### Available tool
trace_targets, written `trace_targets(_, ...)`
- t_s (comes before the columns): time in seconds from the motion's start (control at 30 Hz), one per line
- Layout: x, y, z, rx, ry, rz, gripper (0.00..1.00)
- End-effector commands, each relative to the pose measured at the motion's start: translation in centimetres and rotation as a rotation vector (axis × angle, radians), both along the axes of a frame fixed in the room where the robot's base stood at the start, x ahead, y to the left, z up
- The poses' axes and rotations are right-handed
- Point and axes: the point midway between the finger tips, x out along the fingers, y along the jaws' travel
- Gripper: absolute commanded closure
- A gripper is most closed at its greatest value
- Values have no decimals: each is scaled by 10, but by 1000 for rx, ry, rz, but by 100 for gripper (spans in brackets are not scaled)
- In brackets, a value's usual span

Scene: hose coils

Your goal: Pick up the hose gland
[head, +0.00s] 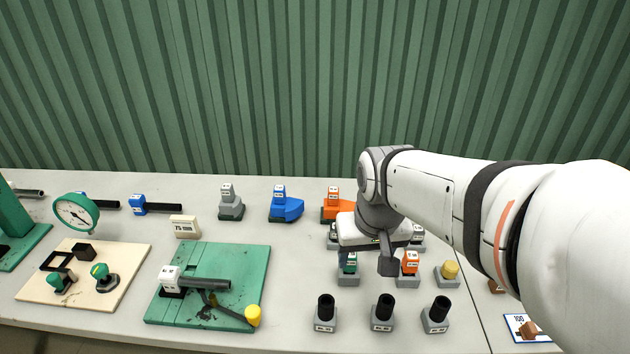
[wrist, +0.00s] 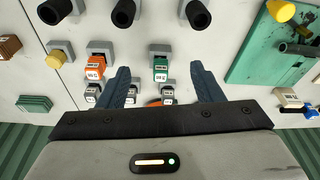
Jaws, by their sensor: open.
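I cannot tell for sure which piece is the hose gland; no readable label names it. Small labelled fittings stand in grey blocks at the right of the table. They include a green-topped one (head: 348,263), an orange-topped one (head: 409,263) and some grey ones behind, partly hidden by my gripper. In the wrist view the green-topped fitting (wrist: 160,70) shows between my fingertips and the orange-topped one (wrist: 96,66) lies outside the left finger. My gripper (head: 367,262) is open and empty, pointing down above this group.
Several black-topped posts (head: 383,308) stand in grey blocks along the front. A yellow-topped block (head: 448,272) is to the right. Blue (head: 286,207) and orange (head: 336,206) pieces stand behind. A green board (head: 215,258) with a pipe and a beige board (head: 110,258) lie left.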

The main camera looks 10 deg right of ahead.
Motion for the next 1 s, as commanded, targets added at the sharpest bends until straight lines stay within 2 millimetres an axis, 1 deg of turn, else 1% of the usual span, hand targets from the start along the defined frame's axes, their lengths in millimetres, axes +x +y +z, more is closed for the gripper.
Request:
trace_targets(0.03,18,0,5,2,21,-13,40)
trace_targets(0.23,85,1,0,10,80,-60,40)
trace_targets(0.4,139,2,-18,14,130,-101,40)
trace_targets(0.53,173,3,-37,16,163,-128,40)
trace_targets(0.6,187,3,-48,17,177,-141,40)
trace_targets(0.73,204,4,-63,16,196,-157,40)
trace_targets(0.87,212,4,-72,17,203,-164,40)
trace_targets(1.0,213,4,-86,16,207,-166,40)
